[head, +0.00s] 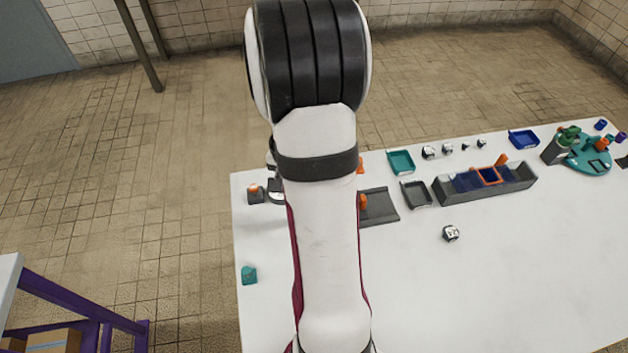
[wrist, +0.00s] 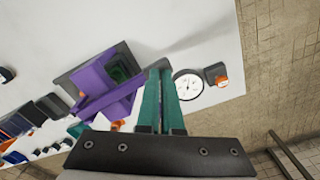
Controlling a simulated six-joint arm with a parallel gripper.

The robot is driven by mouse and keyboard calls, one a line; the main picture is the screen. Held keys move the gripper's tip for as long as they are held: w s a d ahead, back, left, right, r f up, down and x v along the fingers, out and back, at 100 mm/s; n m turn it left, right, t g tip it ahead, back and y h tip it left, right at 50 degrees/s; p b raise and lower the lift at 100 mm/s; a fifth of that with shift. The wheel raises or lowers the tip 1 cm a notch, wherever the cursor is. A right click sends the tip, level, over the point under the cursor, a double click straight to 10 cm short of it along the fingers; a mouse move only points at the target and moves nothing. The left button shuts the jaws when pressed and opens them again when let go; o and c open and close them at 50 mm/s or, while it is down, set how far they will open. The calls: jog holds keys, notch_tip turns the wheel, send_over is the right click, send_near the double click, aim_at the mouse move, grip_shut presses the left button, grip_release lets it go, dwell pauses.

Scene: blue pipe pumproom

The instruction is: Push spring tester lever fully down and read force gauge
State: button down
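The spring tester has a purple frame and arm (wrist: 105,88) on a dark base plate; most of it shows in the wrist view. In the head view my arm hides most of it, and only part of its dark base (head: 384,207) and an orange piece (head: 363,202) show. The round white force gauge (wrist: 187,85) lies beside it in the wrist view; its needle is too small to read. My gripper (wrist: 161,70) has teal fingers, close together and empty, between the purple frame and the gauge in the picture. I cannot tell whether they touch the lever.
A small dark box with an orange top (head: 255,193) stands near the gauge. A teal block (head: 249,274) lies at the table's left side. Trays (head: 401,162), a long grey holder (head: 487,184) and a small white-and-dark object (head: 450,233) are to the right. The front table is largely clear.

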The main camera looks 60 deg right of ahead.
notch_tip(320, 180, up, 12)
dwell(0.7)
jog(key=s+a+r+n+y, duration=0.1)
jog(key=s+a+n, duration=0.15)
jog(key=a, duration=0.75)
jog(key=s+a+r+n, duration=0.1)
jog(key=a+n, duration=0.3)
jog(key=a, duration=0.7)
jog(key=s+a+f+n, duration=0.2)
jog(key=s+a+n, duration=0.1)
jog(key=s+a, duration=0.3)
jog(key=shift+s+a+y, duration=0.25)
jog(key=shift+s+y, duration=0.15)
jog(key=shift+s, duration=0.15)
jog(key=shift+f, duration=0.1)
